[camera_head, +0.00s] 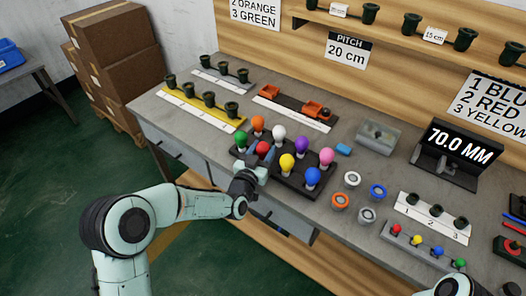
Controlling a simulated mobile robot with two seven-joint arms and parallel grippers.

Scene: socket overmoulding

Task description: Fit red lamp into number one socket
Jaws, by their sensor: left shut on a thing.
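The red lamp (263,147) is in the dark lamp tray (284,183), among several coloured lamps. My left gripper (259,158) reaches in from the front and is shut on the red lamp. The fingers partly hide its lower part, so I cannot tell whether it is clear of the tray. A white strip (424,228) at the right has three dark green sockets numbered 1, 2 and 3; socket 1 (412,199) is its leftmost and looks empty. Only part of my right arm shows at the bottom right edge; its fingers are out of view.
A yellow strip (188,111) and a white strip (207,84) with dark sockets stand at the back left. An orange fixture (270,92) is behind the lamps.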

